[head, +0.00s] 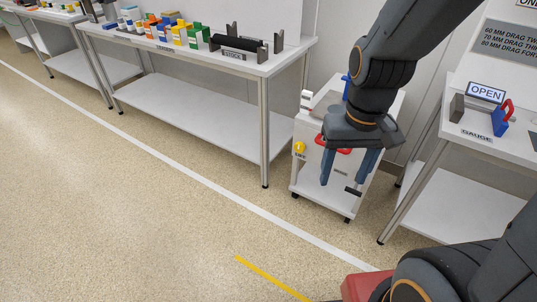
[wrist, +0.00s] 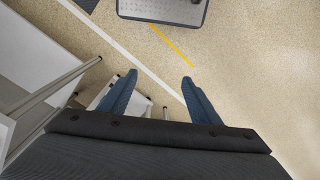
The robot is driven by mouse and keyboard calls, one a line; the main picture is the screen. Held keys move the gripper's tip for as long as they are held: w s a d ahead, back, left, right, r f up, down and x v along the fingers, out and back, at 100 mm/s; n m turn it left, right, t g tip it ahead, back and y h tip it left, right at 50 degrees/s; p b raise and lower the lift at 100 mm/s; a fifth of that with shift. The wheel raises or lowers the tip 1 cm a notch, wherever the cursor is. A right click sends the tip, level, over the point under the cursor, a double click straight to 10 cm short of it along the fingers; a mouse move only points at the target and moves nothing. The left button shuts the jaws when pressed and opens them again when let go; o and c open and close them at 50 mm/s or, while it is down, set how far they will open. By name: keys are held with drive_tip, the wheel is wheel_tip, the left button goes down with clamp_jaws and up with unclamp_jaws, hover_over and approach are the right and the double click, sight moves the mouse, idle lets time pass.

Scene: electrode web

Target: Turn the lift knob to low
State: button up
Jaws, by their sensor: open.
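A small white cart (head: 307,178) stands between two benches in the head view. A round yellow knob (head: 299,147) sits on the upper left of its front, with a small dark label under it that I cannot read surely; its setting is also too small to tell. My gripper (head: 341,184) hangs in front of the cart, fingers down, to the right of the knob and apart from it. Its two blue fingers are spread with nothing between them.
Red parts (head: 320,140) on the cart are partly hidden by my gripper. A long bench (head: 200,106) with a stock rack and coloured blocks stands at the left. A gauge bench (head: 495,150) with an OPEN sign (head: 486,93) stands at the right. The floor in front is clear.

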drive_tip(key=w+a+f+m+t+b, duration=0.1)
drive_tip(key=w+a+f+t+b, duration=0.15)
drive_tip(key=w+f+b, duration=0.5)
drive_tip(key=w+a+f+m+t+b, duration=0.1)
drive_tip(key=w+a+f+t+b, duration=0.3)
drive_tip(key=w, duration=0.6)
drive_tip(key=m+t+h+b, duration=0.4)
drive_tip(key=m+t+b, duration=0.1)
drive_tip(key=b, duration=1)
approach(298, 149)
drive_tip(key=s+a+r, duration=0.2)
drive_tip(key=a+r, duration=0.2)
drive_tip(key=w+d+f+m+t+h+b, duration=0.2)
drive_tip(key=w+f+m+t+h+b, duration=0.15)
drive_tip(key=f+h+b, duration=0.55)
drive_tip(key=w+d+y+b, duration=0.1)
drive_tip(key=w, duration=0.1)
drive_tip(key=w+d+b, duration=0.2)
drive_tip(key=w+d+y+b, duration=0.1)
drive_tip(key=shift+w+d+r+y, duration=0.2)
drive_tip(key=shift+w+r+y, duration=0.1)
drive_tip(key=shift+w+r, duration=0.1)
drive_tip(key=c, duration=1)
drive_tip(key=shift+c, duration=0.2)
